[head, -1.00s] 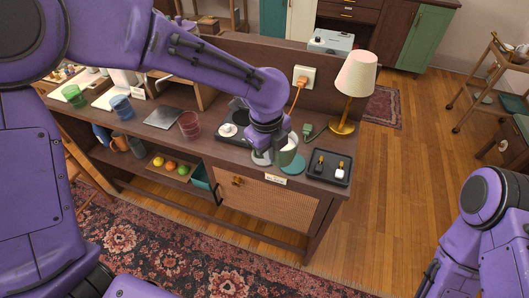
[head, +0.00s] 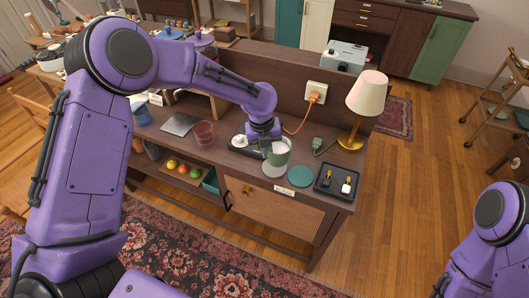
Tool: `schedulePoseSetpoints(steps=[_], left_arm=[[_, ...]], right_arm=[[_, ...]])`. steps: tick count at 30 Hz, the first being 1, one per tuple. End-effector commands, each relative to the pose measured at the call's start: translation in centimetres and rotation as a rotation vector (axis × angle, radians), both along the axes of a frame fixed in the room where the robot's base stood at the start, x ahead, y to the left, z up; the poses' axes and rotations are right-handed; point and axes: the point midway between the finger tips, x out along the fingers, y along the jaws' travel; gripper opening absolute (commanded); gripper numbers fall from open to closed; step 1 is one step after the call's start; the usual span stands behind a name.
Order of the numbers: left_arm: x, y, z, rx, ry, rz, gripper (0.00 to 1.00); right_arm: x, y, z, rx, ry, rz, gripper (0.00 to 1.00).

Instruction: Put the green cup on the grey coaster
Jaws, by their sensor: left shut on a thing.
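A muted green cup (head: 279,154) is upright in my left gripper (head: 268,143), which is shut on it. The gripper comes from above and behind and hides part of the cup. The round grey coaster (head: 273,170) lies on the sideboard just under and in front of the cup. The cup overlaps the coaster's back part in the head view; I cannot tell if they touch. My right arm shows at the lower right, but its gripper is not in view.
A teal coaster (head: 300,177) lies right of the grey one. A black tray (head: 325,190) with small items and a lamp (head: 364,98) stand further right. A red glass (head: 204,134), a dark metal plate (head: 180,124) and a blue cup (head: 142,114) are left on the sideboard (head: 228,168).

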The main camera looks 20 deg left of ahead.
Motion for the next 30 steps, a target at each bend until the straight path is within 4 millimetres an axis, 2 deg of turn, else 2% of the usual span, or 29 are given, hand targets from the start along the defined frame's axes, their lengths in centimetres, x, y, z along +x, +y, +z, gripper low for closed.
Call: schedulePoseSetpoints(steps=[7,12,24,25,27,30], left_arm=[[1.4,1.4,-2.3,0.000,0.000,0.002,0.00],[1.3,1.3,-4.9,0.001,-0.001,-0.001,0.00],[1.3,1.3,-5.6,0.000,-0.002,-0.001,0.00],[1.3,1.3,-5.5,0.001,-0.001,-0.001,0.16],[1.3,1.3,-5.5,0.001,-0.001,-0.001,0.32],[1.3,1.3,-5.5,0.001,-0.001,-0.001,0.32]], right_arm=[[0.0,0.0,1.1,0.000,0.000,0.000,0.62],[0.0,0.0,1.6,0.000,0.000,0.000,0.62],[0.0,0.0,1.2,0.000,0.000,0.000,0.62],[0.0,0.0,1.3,0.000,0.000,0.000,0.62],[0.0,0.0,1.3,0.000,0.000,0.000,0.62],[0.0,0.0,1.3,0.000,0.000,0.000,0.62]])
